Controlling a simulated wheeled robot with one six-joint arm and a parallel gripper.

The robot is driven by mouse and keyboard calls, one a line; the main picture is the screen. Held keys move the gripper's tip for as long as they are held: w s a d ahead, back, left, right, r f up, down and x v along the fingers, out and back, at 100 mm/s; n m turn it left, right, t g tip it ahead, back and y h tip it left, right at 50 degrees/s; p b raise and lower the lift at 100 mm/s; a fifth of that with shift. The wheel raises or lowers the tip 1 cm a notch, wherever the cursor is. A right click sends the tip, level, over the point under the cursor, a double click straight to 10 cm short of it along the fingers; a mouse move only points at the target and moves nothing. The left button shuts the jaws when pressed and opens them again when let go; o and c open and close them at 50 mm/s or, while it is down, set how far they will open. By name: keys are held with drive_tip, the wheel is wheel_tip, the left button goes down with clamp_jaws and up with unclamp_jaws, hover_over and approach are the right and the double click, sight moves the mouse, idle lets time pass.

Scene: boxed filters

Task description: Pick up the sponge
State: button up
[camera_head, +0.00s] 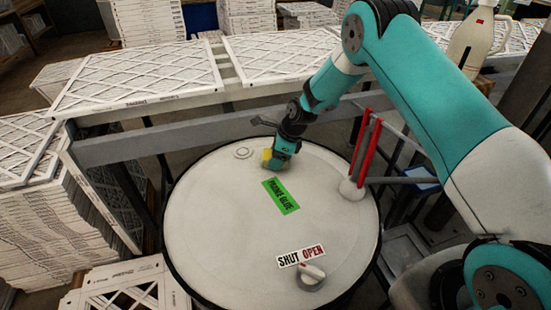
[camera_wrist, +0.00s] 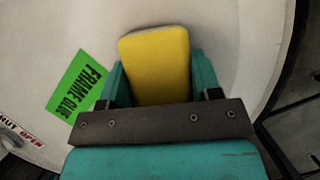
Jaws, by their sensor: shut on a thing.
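The yellow sponge (camera_wrist: 155,62) sits between the two teal fingers of my gripper (camera_wrist: 160,85) in the wrist view. In the head view the sponge (camera_head: 267,156) shows as a small yellow patch at the left side of my gripper (camera_head: 277,162). My gripper is shut on the sponge, over the far part of the white round drum lid (camera_head: 220,225). The fingers hide part of the sponge. I cannot tell whether the sponge touches the lid or is slightly above it.
A green "FRAME GLUE" label (camera_head: 281,196) and a SHUT/OPEN knob (camera_head: 312,272) are on the lid. Red upright bars (camera_head: 367,155) stand at its right edge. Boxed filters (camera_head: 140,78) lie on a rail behind, and more are stacked at left (camera_head: 50,210). A white jug (camera_head: 478,40) stands at back right.

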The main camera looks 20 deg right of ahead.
drive_tip(key=shift+r, duration=0.1)
wheel_tip(320, 180, up, 28)
drive_tip(key=b, duration=0.3)
idle(0.3)
drive_tip(key=shift+o, duration=0.9)
drive_tip(key=shift+c, duration=0.2)
